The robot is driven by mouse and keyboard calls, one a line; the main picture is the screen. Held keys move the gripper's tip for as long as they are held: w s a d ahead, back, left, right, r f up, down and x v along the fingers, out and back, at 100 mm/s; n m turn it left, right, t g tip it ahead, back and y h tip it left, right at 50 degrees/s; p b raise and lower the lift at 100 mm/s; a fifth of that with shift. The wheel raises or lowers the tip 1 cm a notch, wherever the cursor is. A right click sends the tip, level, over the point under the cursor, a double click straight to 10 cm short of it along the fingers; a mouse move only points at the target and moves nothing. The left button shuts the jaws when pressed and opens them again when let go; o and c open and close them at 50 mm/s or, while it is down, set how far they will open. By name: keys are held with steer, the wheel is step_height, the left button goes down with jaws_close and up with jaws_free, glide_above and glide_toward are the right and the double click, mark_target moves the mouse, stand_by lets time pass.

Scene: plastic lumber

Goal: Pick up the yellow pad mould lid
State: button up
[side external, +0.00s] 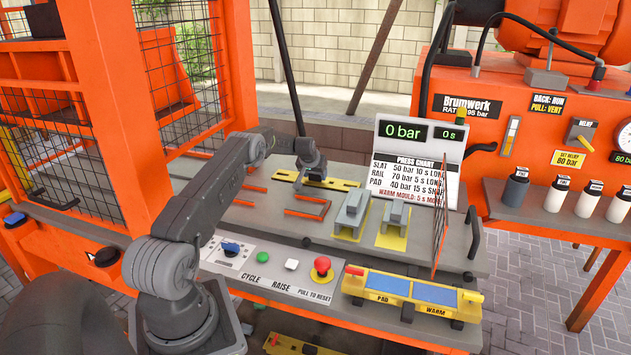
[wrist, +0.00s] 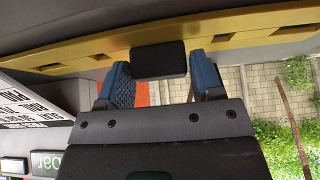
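A long flat yellow piece (side external: 345,184), which I take for the pad mould lid, lies on the grey bench at the back. In the wrist view its yellow bar (wrist: 240,40) runs across the top, with a dark block-like knob (wrist: 158,61) on it. My gripper (side external: 312,172) is over this piece, pointing down. In the wrist view, the blue fingertips (wrist: 160,80) stand on either side of the knob, very close to it. I cannot tell whether they press on it. The piece seems to rest on the bench. My gripper hides part of it.
A yellow mould with blue tops (side external: 410,290), labelled PAD and WARM, stands at the front edge. Grey blocks on yellow bases (side external: 352,215) stand mid-bench. A press chart sign (side external: 415,160) is at the back right, and an orange cage (side external: 110,90) is at the left.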

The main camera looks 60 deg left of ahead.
steer(key=c, duration=0.9)
steer(key=shift+r, duration=0.1)
steer(key=shift+r, duration=0.1)
